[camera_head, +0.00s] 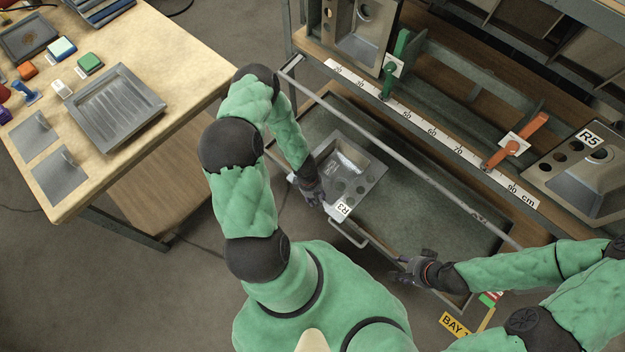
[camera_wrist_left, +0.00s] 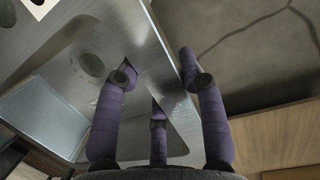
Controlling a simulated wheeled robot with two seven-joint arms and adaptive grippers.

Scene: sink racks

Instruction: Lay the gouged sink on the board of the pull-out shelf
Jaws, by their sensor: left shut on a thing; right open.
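A grey steel sink tagged R3 (camera_head: 373,173) is over the left end of the pull-out shelf (camera_head: 455,220), its bowl and tap holes facing up. No gouge can be made out on it. My left gripper (camera_head: 313,194) is shut on the sink's left edge; in the left wrist view, the purple fingers (camera_wrist_left: 160,95) straddle the sink's rim (camera_wrist_left: 165,70). I cannot tell whether the sink touches the board. My right gripper (camera_head: 400,268) is open and empty by the shelf's front edge, right of the sink.
A rail (camera_head: 400,155) crosses above the shelf behind the sink. Sink R5 (camera_head: 598,170) and another sink (camera_head: 345,45) stand on the rack behind a cm scale. A worktable (camera_head: 190,80) with a ribbed tray is at the left. The board's middle and right are clear.

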